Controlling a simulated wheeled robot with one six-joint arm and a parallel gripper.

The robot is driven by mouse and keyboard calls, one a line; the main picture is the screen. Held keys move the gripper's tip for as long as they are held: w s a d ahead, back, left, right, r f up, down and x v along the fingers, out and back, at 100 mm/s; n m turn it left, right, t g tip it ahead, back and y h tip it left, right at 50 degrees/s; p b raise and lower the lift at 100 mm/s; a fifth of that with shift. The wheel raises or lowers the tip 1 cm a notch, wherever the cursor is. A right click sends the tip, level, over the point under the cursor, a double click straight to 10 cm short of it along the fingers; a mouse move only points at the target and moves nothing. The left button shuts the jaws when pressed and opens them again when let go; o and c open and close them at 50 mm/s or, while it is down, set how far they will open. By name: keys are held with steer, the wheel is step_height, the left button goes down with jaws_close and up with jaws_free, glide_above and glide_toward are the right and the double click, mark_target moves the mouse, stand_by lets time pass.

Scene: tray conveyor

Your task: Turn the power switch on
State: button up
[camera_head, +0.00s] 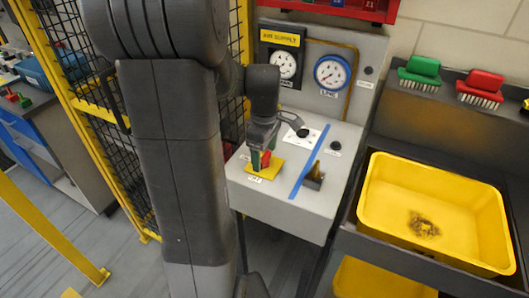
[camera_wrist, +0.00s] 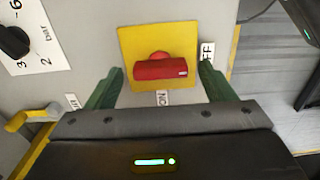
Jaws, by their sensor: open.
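The power switch is a red handle (camera_wrist: 161,70) on a yellow square plate (camera_wrist: 182,39), with an "ON" label (camera_wrist: 162,97) and a partly hidden "OFF" label (camera_wrist: 207,53). In the wrist view the handle lies crosswise. My gripper (camera_wrist: 160,78) is open, with one green finger on each side of the red handle and a visible gap to each end. In the head view the red handle (camera_head: 265,158) and yellow plate (camera_head: 264,171) are on the sloping grey panel, partly covered by my gripper (camera_head: 260,160).
A yellow tray (camera_head: 372,205) stands at the right. A yellow-framed mesh fence (camera_head: 85,104) is close on the left.

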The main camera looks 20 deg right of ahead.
steer(key=shift+f, duration=0.25)
steer(key=c, duration=1)
